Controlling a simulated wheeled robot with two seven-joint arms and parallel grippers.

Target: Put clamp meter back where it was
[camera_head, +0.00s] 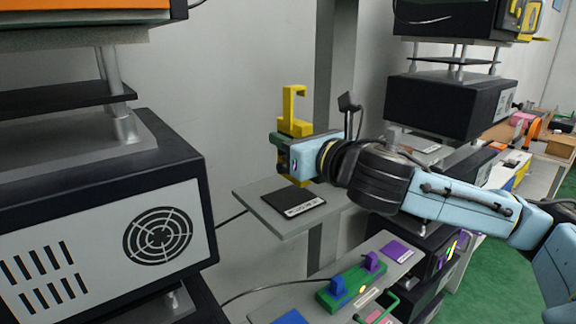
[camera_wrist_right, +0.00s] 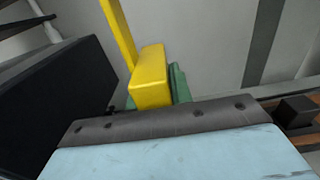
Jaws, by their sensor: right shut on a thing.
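The clamp meter, with a yellow hook-shaped top (camera_head: 293,108) and a green lower part, is upright in the head view. My right gripper (camera_head: 290,158) comes in from the right and is shut on the meter's lower part. The wrist view shows the meter's yellow block and upright (camera_wrist_right: 150,80) just beyond the gripper body, with green behind. A black labelled pad (camera_head: 288,201) lies on a grey shelf (camera_head: 258,213) below the gripper. The meter appears above the pad; whether its lower end touches cannot be told. My left gripper is not in view.
A large instrument with a round fan grille (camera_head: 158,235) stands close at left. A lower shelf holds a green fixture with blue and purple levers (camera_head: 352,286). A grey post (camera_head: 337,75) rises behind. Black equipment (camera_head: 447,105) stands at back right.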

